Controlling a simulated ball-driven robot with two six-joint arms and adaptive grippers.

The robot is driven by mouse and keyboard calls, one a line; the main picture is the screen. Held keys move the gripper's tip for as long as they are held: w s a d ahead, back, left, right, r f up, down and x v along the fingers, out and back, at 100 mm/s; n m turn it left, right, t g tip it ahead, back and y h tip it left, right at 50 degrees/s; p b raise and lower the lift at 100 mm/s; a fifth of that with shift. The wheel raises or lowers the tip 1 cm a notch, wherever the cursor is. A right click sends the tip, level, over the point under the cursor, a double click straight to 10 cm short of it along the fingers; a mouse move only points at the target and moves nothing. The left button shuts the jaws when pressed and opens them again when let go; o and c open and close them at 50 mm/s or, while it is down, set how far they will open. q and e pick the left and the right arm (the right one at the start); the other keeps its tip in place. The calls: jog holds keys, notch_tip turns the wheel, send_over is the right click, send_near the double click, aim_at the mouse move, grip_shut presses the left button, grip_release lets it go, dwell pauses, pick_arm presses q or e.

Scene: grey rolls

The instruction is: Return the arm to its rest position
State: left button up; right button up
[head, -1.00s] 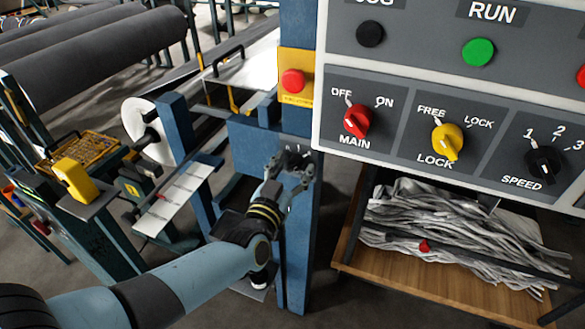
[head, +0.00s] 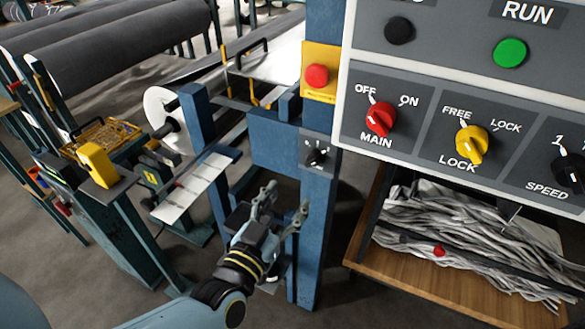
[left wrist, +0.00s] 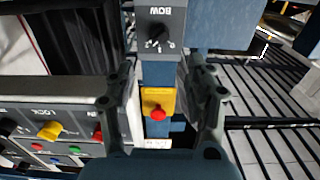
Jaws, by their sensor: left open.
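My left gripper (head: 285,202) is open and empty in the head view, in front of the blue post (head: 314,230) and just below a small dark plate with a black knob (head: 316,155). The fingers are apart from that knob. In the left wrist view my left gripper (left wrist: 160,80) has its two fingers spread wide with nothing between them. The black knob (left wrist: 157,37) shows beyond the fingertips there, on a plate marked BOW that appears upside down. My right gripper is not in view.
The control panel (head: 405,150) with red, yellow and black knobs stands right of the post. A red button (head: 317,76) sits on a yellow plate. A wooden shelf (head: 380,262) holds grey strips. Grey rolls (head: 120,45) lie at the back left. Open floor shows below.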

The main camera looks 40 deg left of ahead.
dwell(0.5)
pick_arm(q)
jog(key=s+f+m+g+h+b, duration=0.15)
jog(key=s+f+b, duration=0.35)
jog(key=f, duration=0.7)
jog(key=s+f+m+g+h+b, duration=0.1)
jog(key=s+f+g+b, duration=0.15)
jog(key=f+b, duration=0.7)
jog(key=s+f+m+g+h+b, duration=0.1)
jog(key=s+f+g+b, duration=0.15)
jog(key=f, duration=1.35)
jog(key=s+a+f+g+b, duration=0.1)
jog(key=s+f+g, duration=0.2)
jog(key=s+f, duration=0.2)
jog(key=s+a+f+g+b, duration=0.1)
jog(key=s+f+g, duration=0.2)
jog(key=s, duration=0.9)
jog(key=s+a+f+g+b, duration=0.1)
jog(key=s+f+g, duration=0.3)
jog(key=s+f, duration=0.3)
jog(key=shift+s+f, duration=0.25)
jog(key=shift+s, duration=0.4)
jog(key=shift+w+n, duration=0.1)
jog(key=shift+n, duration=0.15)
